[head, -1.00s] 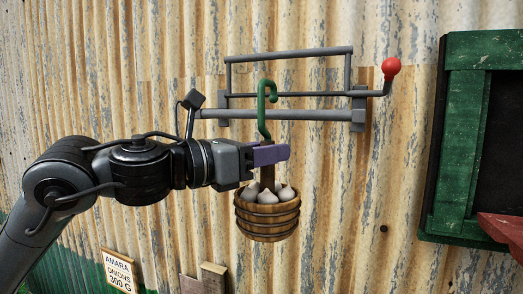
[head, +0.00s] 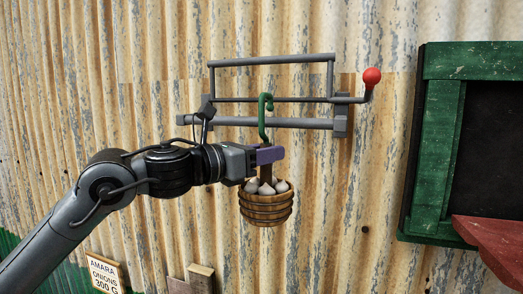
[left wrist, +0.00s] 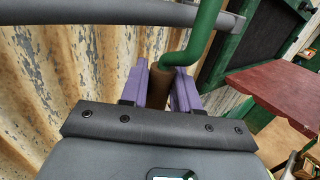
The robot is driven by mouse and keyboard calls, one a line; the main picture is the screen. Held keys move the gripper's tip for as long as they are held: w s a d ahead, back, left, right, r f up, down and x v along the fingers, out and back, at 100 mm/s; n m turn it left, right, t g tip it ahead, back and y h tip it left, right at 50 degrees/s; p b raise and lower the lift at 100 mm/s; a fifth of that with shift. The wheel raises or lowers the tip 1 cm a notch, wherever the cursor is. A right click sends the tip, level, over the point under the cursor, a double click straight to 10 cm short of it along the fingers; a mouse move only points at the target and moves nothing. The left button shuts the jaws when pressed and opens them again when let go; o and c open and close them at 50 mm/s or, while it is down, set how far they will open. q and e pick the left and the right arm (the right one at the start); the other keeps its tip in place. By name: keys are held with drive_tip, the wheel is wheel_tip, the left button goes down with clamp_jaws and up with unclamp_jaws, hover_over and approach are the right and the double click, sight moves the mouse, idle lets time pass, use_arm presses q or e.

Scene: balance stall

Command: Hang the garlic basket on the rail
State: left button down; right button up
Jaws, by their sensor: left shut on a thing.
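The garlic basket (head: 266,209) is a round wooden basket with white garlic bulbs, a brown stem and a green hook (head: 262,118) on top. My left gripper (head: 268,155) is shut on the brown stem below the hook, and the basket hangs upright from it. In the left wrist view the purple fingers (left wrist: 164,88) close around the brown stem, with the green hook rising from it. The grey rail (head: 300,123) is a thick horizontal bar on the wall. The hook overlaps the rail in the head view; I cannot tell whether they touch. My right gripper is not in view.
A thinner grey frame (head: 270,61) with a red ball knob (head: 371,77) sits above the rail. A green-framed dark board (head: 430,150) and a red shelf (head: 492,240) are at the right.

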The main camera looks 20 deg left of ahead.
use_arm(q)
drive_tip(key=shift+w+r+p, duration=0.15)
drive_tip(key=shift+w+p, duration=0.45)
drive_tip(key=shift+w, duration=0.75)
drive_tip(key=shift+f+b, duration=1.2)
drive_tip(key=shift+f, duration=0.35)
drive_tip(key=c, duration=0.8)
unclamp_jaws()
drive_tip(key=shift+o, duration=0.2)
drive_tip(key=shift+f, duration=0.15)
drive_tip(key=shift+a, duration=0.1)
